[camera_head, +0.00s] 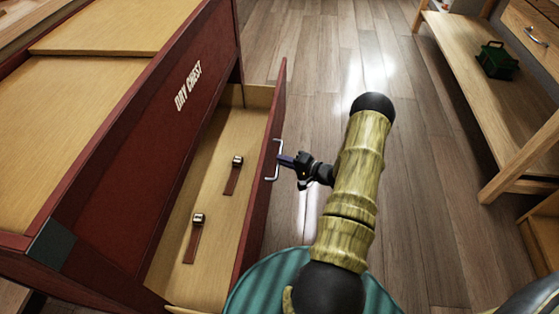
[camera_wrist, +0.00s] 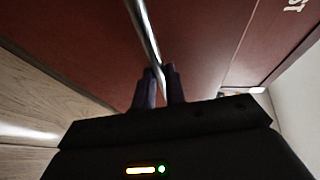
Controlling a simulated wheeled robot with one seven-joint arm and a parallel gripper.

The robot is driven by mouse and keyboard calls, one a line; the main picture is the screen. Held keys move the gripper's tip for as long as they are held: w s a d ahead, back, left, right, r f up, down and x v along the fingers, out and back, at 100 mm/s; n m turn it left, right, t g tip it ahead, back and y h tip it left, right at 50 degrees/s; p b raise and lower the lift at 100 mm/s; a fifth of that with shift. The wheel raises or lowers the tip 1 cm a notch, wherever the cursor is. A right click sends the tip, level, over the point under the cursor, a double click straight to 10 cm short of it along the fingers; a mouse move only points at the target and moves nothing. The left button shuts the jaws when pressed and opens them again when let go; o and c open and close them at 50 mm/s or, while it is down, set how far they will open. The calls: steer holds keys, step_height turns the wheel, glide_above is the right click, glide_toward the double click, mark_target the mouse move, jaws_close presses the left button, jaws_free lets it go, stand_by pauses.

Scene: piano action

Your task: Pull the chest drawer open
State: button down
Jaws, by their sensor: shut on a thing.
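The dark red chest (camera_head: 110,150) stands at the left in the head view, with "DRY CHEST" lettered on its side. Its drawer (camera_head: 225,190) is pulled out, showing a pale wood floor. A metal handle (camera_head: 277,160) is on the drawer's red front. My gripper (camera_head: 286,160) is at the handle, on the outer side of the front. In the wrist view the fingers (camera_wrist: 160,88) are shut on the handle bar (camera_wrist: 144,32), which passes between them. The wrist view also shows the red drawer front (camera_wrist: 205,40) close behind the handle.
Two small metal-topped pieces with brown straps (camera_head: 198,220) (camera_head: 237,161) lie in the drawer. The plank floor (camera_head: 340,50) between chest and bench is clear.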

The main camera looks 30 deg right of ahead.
steer(key=shift+s+f, duration=0.1)
steer(key=c, duration=1.5)
jaws_free()
steer(key=shift+o, duration=0.2)
steer(key=p+v, duration=0.6)
steer(key=v, duration=1.1)
steer(key=shift+s+p, duration=0.2)
steer(key=shift+p, duration=0.1)
steer(key=shift+w+d, duration=0.1)
